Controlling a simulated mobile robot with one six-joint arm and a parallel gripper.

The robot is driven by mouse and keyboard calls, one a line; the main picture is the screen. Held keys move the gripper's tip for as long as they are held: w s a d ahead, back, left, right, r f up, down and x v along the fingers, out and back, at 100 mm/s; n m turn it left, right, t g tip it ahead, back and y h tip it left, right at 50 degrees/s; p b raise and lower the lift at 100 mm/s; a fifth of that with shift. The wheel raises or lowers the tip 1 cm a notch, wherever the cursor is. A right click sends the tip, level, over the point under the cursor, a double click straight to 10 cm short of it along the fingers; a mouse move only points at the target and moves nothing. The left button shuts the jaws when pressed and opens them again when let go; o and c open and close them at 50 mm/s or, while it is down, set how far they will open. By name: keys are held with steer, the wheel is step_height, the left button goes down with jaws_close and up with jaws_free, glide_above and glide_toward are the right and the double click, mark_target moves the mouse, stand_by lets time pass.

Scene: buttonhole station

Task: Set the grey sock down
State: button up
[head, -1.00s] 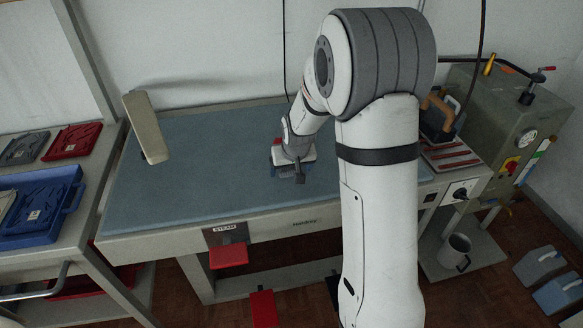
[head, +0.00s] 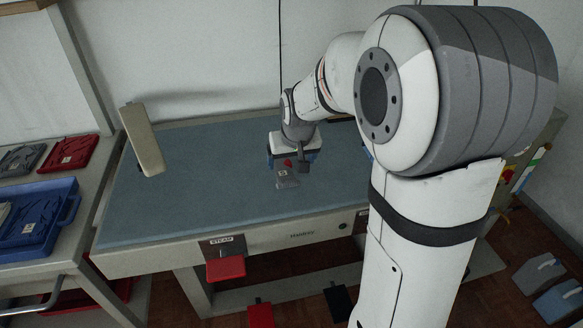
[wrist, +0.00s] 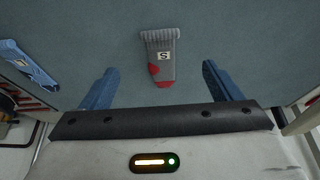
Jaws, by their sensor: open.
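The grey sock (head: 287,180) lies on the blue-grey padded table top (head: 200,190), beside the front of my gripper (head: 290,160). In the wrist view the sock (wrist: 162,58) lies flat, with a ribbed cuff, a red heel and toe and a white label marked S. The two blue fingers of my gripper (wrist: 159,68) are spread wide, one to each side of the sock with blue pad showing between. They do not touch it. Nothing is held.
A beige padded arm (head: 144,142) rises at the table's left. Further left are a red tray (head: 70,152), a grey tray (head: 20,159) and a blue tray (head: 40,235). A red steam pedal (head: 226,267) hangs at the front. The pad left of the sock is clear.

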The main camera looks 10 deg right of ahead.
steer(key=s+r+g, duration=0.2)
steer(key=s+r, duration=0.1)
steer(key=s, duration=2.1)
steer(key=shift+d, duration=0.15)
